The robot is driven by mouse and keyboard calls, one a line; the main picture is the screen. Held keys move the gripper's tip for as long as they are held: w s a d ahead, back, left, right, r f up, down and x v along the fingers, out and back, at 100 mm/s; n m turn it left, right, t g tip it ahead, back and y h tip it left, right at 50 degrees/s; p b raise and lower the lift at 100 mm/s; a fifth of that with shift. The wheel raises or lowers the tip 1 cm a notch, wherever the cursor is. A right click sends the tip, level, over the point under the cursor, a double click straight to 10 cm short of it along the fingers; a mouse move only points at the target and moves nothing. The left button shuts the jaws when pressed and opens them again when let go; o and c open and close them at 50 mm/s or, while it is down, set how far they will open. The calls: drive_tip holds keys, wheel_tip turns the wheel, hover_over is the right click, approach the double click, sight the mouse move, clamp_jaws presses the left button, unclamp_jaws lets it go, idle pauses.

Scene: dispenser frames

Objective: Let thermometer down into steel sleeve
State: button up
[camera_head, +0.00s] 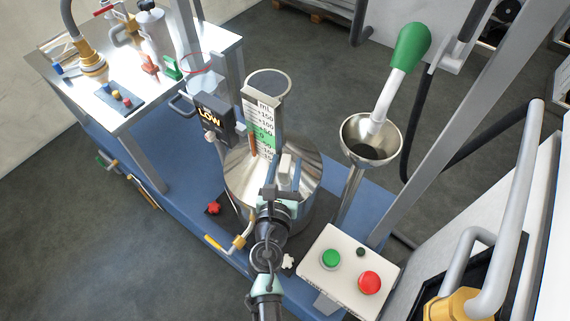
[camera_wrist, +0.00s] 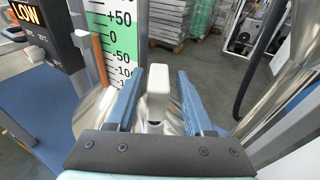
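My gripper (camera_wrist: 158,101) is over the shoulder of a steel measuring vessel (camera_head: 238,182). Its two blue fingers are apart, one on each side of a pale grey upright block (camera_wrist: 158,88). Gaps show between block and fingers in the wrist view. A thin orange-brown rod (camera_head: 252,146) stands upright beside the vessel's neck; it also shows in the wrist view (camera_wrist: 101,60). I cannot tell whether it is the thermometer. No steel sleeve is clearly recognisable; the gripper hides part of the vessel top.
A green-and-white scale (camera_head: 262,130) is on the neck. A black "LOW" display (camera_head: 214,118) stands left of it. Right are a steel funnel (camera_head: 352,128) with a green-handled white nozzle (camera_head: 408,52) and a button box (camera_head: 345,262). A white side table (camera_head: 120,128) holds several items at upper left.

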drive_tip(key=shift+a, duration=0.2)
drive_tip(key=shift+s, duration=0.35)
drive_tip(key=v, duration=1.2)
drive_tip(key=shift+d, duration=0.15)
drive_tip(key=shift+s, duration=0.15)
drive_tip(key=w+d+r+m+t+h, duration=0.1)
drive_tip(key=w+r+m, duration=0.2)
drive_tip(key=r+m, duration=0.55)
drive_tip(key=w+d+r+m+t+h, duration=0.1)
drive_tip(key=w+r+m+t, duration=0.3)
drive_tip(key=r, duration=0.7)
drive_tip(key=w+d+r+m+g, duration=0.1)
drive_tip(key=w+r+m, duration=0.2)
drive_tip(key=r+m, duration=0.5)
drive_tip(key=s+r+m+t+y, duration=0.1)
drive_tip(key=s+r+m, duration=0.3)
drive_tip(key=r, duration=0.6)
drive_tip(key=s+r+m+t+y, duration=0.2)
drive_tip(key=s+r+m+t, duration=0.2)
drive_tip(key=r, duration=0.6)
drive_tip(key=s+a+r+m+t+y, duration=0.1)
drive_tip(key=s+r+m, duration=0.3)
drive_tip(key=r, duration=0.7)
drive_tip(key=shift+m+t+y, duration=0.3)
drive_tip(key=shift+m+t, duration=0.4)
drive_tip(key=shift+m, duration=0.15)
